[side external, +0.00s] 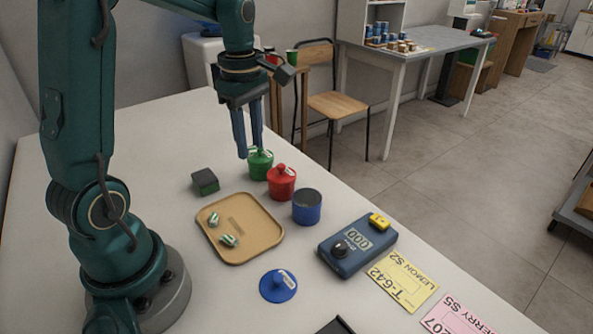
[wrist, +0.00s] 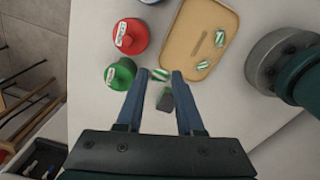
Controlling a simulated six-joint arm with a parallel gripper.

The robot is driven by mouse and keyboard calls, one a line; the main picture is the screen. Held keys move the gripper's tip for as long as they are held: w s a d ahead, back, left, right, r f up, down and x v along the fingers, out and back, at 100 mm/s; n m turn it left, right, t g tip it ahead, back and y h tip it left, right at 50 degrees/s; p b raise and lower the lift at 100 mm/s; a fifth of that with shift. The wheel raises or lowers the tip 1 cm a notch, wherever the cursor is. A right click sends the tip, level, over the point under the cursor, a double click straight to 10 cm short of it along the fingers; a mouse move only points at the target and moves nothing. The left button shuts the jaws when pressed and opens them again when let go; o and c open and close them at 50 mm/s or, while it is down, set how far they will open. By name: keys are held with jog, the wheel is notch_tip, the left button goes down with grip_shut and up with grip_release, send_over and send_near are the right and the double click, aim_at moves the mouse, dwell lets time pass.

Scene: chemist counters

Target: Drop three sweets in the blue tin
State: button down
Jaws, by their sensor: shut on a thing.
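My gripper (side external: 246,154) is raised over the counter near the green tin. In the wrist view its fingers (wrist: 163,74) are shut on a green-and-white striped sweet (wrist: 160,74) at their tips. That sweet is not clear in the side view. The open blue tin (side external: 307,207) stands upright right of the red tin; only its edge shows in the wrist view (wrist: 150,2). Its blue lid (side external: 278,286) lies apart on the counter. Two striped sweets (side external: 214,219) (side external: 229,240) lie on the tan tray (side external: 262,250). I cannot see the tin's floor.
A lidded green tin (side external: 260,163) and a lidded red tin (side external: 281,183) stand beside the blue tin. A dark green-sided block (side external: 205,182) lies left of them. A blue device with a display (side external: 357,246) and a yellow card (side external: 402,281) lie to the right.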

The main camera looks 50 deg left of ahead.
jog(key=w+d+f+m, duration=0.2)
jog(key=w+d, duration=0.4)
jog(key=d, duration=0.5)
jog(key=shift+d+f, duration=0.15)
jog(key=shift+f, duration=2.3)
jog(key=shift+c, duration=2.3)
grip_release()
jog(key=shift+r, duration=2.6)
